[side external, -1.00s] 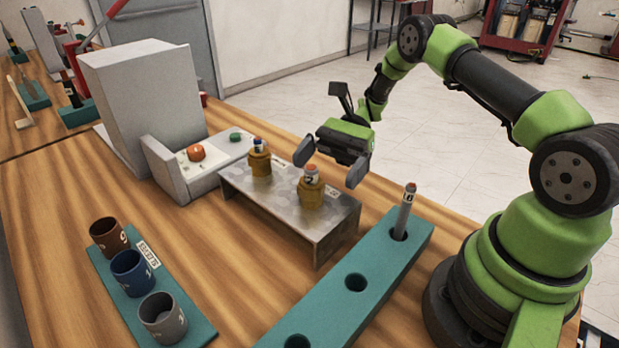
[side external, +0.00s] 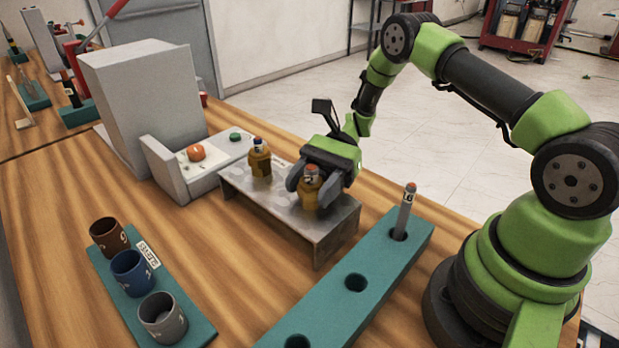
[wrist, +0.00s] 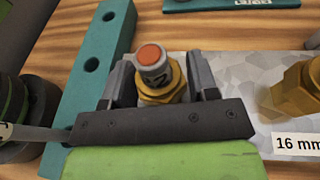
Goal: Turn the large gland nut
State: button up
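Two brass gland nuts stand upright on a grey metal bracket (side external: 262,208). The nearer one, which looks larger, is the large gland nut (wrist: 172,91); a grey rod with an orange top and a "2" mark (wrist: 151,62) sticks up through it. My gripper (side external: 311,189) is down at this nut, one finger on each side. The lower part of the nut is hidden behind my gripper. The other gland nut (side external: 260,164), with a blue-ringed rod, stands farther back, apart from my gripper.
A teal block with holes (side external: 325,300) lies in front, holding an upright grey rod (side external: 405,209). A teal tray with several cups (side external: 163,318) is at the left. A grey control box (side external: 195,152) with red and green buttons stands behind the bracket.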

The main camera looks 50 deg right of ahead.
jog(key=c, duration=0.4)
jog(key=shift+c, duration=0.2)
jog(key=shift+n+g+h, duration=0.3)
jog(key=shift+n+g, duration=0.8)
jog(key=shift+g, duration=0.3)
jog(key=shift+n+g, duration=0.4)
jog(key=shift+g, duration=0.1)
jog(key=shift+n+g+h, duration=0.6)
jog(key=shift+n+g, duration=0.1)
jog(key=shift+g, duration=0.1)
jog(key=shift+f, duration=0.1)
